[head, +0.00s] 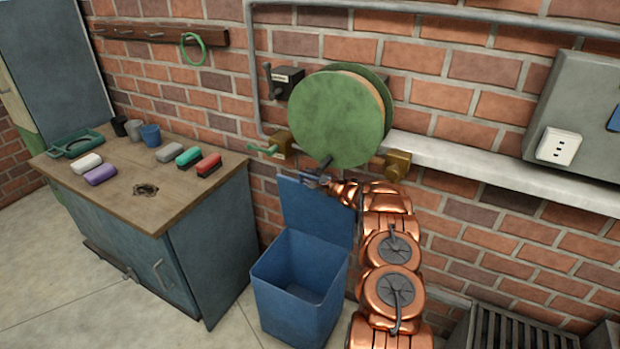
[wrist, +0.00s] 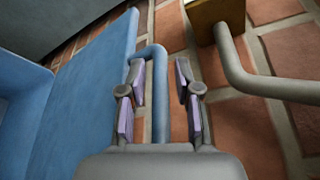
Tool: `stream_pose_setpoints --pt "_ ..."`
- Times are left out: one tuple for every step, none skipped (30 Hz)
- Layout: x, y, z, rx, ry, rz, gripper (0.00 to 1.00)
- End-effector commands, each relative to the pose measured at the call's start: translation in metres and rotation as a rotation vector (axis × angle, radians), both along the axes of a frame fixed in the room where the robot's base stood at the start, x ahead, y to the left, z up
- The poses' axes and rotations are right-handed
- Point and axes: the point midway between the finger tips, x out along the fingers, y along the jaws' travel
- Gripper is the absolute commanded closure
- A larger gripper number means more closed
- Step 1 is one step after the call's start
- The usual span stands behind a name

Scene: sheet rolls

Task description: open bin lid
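The blue bin (head: 290,312) stands on the floor against the brick wall, its mouth uncovered. Its blue lid (head: 312,220) is raised nearly upright at the bin's back, near the wall. In the wrist view the lid (wrist: 85,110) fills the left, with part of the bin (wrist: 18,90) at the far left. My gripper (head: 315,181) is at the lid's upper edge. In the wrist view my gripper (wrist: 160,76) is open, with its fingers on either side of the lid's bent blue handle (wrist: 158,100). Gaps show between the handle and both fingers.
A green round reel (head: 335,118) hangs on the wall just above my gripper. A brass bracket (head: 397,165) and a pale ledge (head: 480,168) are to the right. A workbench (head: 125,200) with sponges, brushes and cups stands left of the bin. Floor is clear in front.

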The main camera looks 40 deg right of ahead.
Motion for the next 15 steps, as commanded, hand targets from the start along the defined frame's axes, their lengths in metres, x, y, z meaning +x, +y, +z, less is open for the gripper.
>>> stream_pose_setpoints --pt "-0.0009 -0.0016 -0.0002 0.001 0.0 -0.002 0.59" --pt "-0.0011 -0.0021 -0.0002 0.0 0.0 -0.003 0.59" --pt "-0.0013 -0.0024 -0.0004 0.0 0.001 -0.004 0.59" --pt "-0.0014 -0.0025 -0.0004 0.0 0.001 -0.004 0.59" --pt "-0.0014 -0.0026 -0.0005 0.0 0.001 -0.004 0.59" --pt "-0.0015 -0.0026 -0.0006 0.0 0.001 -0.004 0.59" --pt "-0.0015 -0.0025 -0.0006 0.0 0.001 -0.004 0.59" --pt "-0.0014 -0.0025 -0.0006 0.0 0.001 -0.004 0.59" --pt "-0.0014 -0.0024 -0.0006 0.0 0.001 -0.005 0.59" --pt "-0.0016 -0.0024 -0.0006 0.0 0.001 -0.005 0.59" --pt "-0.0019 -0.0023 -0.0005 0.0 0.001 -0.005 0.59" --pt "-0.0028 -0.0026 -0.0003 0.0 0.002 -0.005 0.59" --pt "-0.0039 -0.0029 0.0 0.0 0.002 -0.005 0.59" --pt "-0.0052 -0.0032 0.0005 -0.001 0.002 -0.004 0.59" --pt "-0.0075 -0.0037 0.001 -0.001 0.002 -0.005 0.59"
